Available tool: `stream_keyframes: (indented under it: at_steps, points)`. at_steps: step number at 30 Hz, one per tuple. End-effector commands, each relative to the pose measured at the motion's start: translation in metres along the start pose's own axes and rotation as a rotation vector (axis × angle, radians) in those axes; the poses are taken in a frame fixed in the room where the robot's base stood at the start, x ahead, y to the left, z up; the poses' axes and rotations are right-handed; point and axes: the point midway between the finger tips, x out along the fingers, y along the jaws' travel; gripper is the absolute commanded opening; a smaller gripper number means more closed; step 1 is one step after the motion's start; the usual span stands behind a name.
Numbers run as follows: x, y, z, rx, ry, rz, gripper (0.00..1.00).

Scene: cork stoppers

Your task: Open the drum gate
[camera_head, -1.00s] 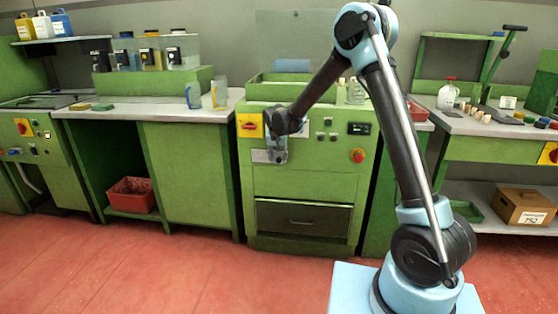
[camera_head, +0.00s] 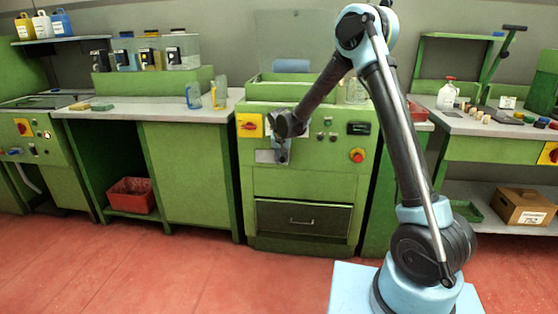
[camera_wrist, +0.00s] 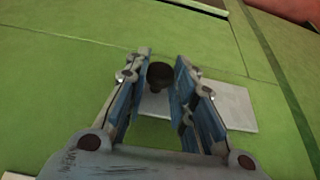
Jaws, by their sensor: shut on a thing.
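The green machine (camera_head: 300,183) stands in the middle of the head view, with a small grey plate (camera_head: 264,156) on its front. My gripper (camera_head: 281,155) is at this plate, just right of the yellow panel with the red switch. In the wrist view my gripper (camera_wrist: 161,68) has its two blue-grey fingers on either side of a dark round knob (camera_wrist: 159,76), shut on it. The knob stands out in front of the grey plate (camera_wrist: 232,106). The fingers hide part of the plate, and the gripper hides the knob in the head view.
A yellow panel with a red switch (camera_head: 249,125) is close left of my gripper. A red button (camera_head: 357,155) and a dark display (camera_head: 359,128) are to the right. A dark drawer (camera_head: 303,218) is below. The red floor in front is clear.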

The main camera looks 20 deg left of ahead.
Motion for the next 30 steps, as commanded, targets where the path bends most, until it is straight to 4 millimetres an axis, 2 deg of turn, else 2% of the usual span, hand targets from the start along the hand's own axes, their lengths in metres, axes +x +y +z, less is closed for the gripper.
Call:
stream_keyframes:
  at_steps: [1,3,9,20,21,23,30]
  points:
    - [0.0,0.016,0.0,0.004,-0.001,0.003,0.0]
    - [0.0,0.033,0.0,0.005,-0.001,0.003,0.0]
    - [0.0,0.065,0.001,0.002,-0.002,0.002,0.0]
    - [0.0,0.069,0.002,0.0,-0.002,0.001,0.0]
    - [0.0,0.069,0.002,0.0,-0.002,0.001,0.3]
    - [0.0,0.069,0.002,0.0,-0.002,0.001,0.43]
    - [0.0,0.069,0.001,0.0,-0.001,0.001,0.43]
